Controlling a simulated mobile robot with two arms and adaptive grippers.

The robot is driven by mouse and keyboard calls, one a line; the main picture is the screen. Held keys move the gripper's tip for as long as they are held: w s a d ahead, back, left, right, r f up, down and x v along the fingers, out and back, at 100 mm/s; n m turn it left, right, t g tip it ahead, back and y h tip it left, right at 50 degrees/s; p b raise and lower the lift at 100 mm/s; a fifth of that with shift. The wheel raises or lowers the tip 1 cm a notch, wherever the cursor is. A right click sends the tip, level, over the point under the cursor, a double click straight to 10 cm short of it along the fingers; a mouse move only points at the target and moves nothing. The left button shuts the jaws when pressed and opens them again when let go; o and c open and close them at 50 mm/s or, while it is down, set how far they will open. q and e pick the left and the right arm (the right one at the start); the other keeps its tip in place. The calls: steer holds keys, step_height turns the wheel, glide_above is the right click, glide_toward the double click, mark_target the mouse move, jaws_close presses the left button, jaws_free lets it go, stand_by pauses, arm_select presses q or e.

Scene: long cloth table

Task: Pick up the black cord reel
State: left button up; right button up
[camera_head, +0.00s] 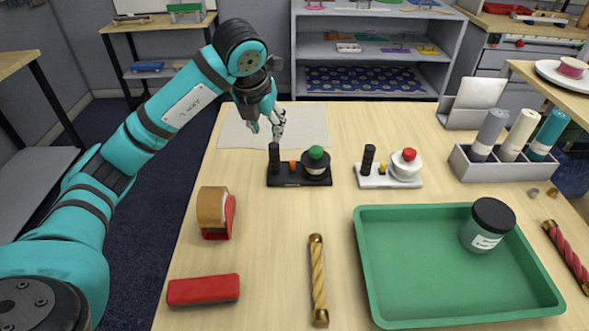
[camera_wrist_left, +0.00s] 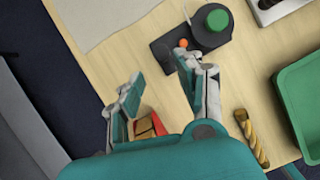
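The black cord reel (camera_head: 299,174) stands on the table, with a black base, an upright black post at its left end and a green knob on its round drum. It also shows at the top of the left wrist view (camera_wrist_left: 164,54), where a fingertip overlaps its lower edge. My left gripper (camera_head: 266,129) is above the table, just behind and left of the reel's post in the head view. In the left wrist view my left gripper (camera_wrist_left: 163,78) has its fingers apart with nothing between them. My right gripper is not in view.
A similar white reel (camera_head: 388,174) with a red knob stands to the right. A tape dispenser (camera_head: 215,213), a red case (camera_head: 203,290), a gold twisted rod (camera_head: 318,280) and a green tray (camera_head: 400,285) are nearer. A pale sheet (camera_head: 305,122) lies behind.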

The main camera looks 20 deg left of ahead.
mark_target(272, 147)
arm_select(q)
steer(key=x, duration=0.7)
steer(key=shift+f+p, duration=0.2)
steer(key=shift+p, duration=0.2)
steer(key=shift+f, duration=0.55)
steer(key=x, duration=0.1)
steer(key=p+x, duration=0.1)
steer(key=x, duration=0.1)
steer(key=shift+s+d+f, duration=0.1)
steer(key=shift+s+f, duration=0.05)
steer(key=shift+f, duration=0.65)
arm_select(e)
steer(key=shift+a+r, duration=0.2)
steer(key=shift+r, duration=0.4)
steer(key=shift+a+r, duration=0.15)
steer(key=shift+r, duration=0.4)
arm_select(q)
jaws_close()
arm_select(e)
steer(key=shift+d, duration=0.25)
